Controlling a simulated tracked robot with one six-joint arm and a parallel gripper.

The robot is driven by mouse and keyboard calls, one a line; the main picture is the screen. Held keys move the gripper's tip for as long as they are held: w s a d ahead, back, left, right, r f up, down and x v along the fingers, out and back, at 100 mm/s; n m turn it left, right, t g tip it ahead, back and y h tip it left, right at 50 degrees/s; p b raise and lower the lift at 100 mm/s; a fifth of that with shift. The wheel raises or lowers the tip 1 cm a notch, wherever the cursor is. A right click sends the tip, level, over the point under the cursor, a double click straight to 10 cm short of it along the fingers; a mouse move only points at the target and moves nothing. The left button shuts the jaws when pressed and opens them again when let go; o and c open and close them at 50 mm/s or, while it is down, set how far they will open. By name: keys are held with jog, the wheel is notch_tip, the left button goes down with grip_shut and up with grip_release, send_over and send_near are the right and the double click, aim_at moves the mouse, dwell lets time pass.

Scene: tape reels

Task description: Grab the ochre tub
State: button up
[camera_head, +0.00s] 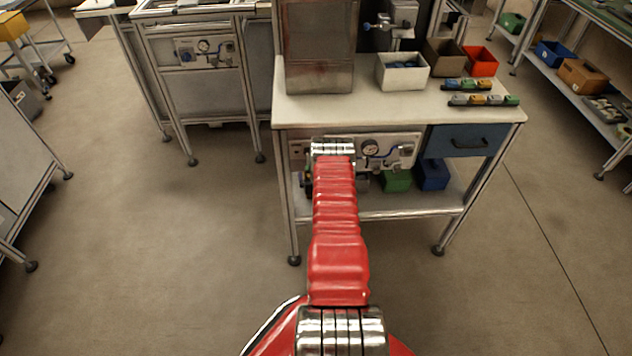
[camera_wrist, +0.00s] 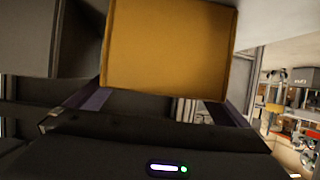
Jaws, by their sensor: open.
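The ochre tub (camera_wrist: 170,45) fills the upper middle of the wrist view, with one flat face toward the camera. My gripper (camera_wrist: 163,103) is open; its two dark purple fingers reach up on either side of the tub's lower edge. The tub looks very close, roughly between the fingers, but I cannot tell whether they touch it. In the head view my red-sleeved arm reaches toward the workbench's lower shelf; the gripper and the ochre tub are hidden there.
The workbench (camera_head: 300,110) carries a white tub (camera_head: 402,72), a brown tub (camera_head: 444,57) and a red tub (camera_head: 481,61) on top. A green tub (camera_head: 397,181) and a blue tub (camera_head: 432,174) stand on its lower shelf.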

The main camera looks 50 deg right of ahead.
jog(key=c, duration=1.5)
jog(key=shift+r, duration=0.1)
jog(key=shift+c, duration=0.4)
jog(key=shift+r, duration=0.75)
jog(key=s+a+r, duration=0.2)
jog(key=s+a, duration=1)
jog(key=s, duration=0.1)
jog(key=shift+a, duration=0.15)
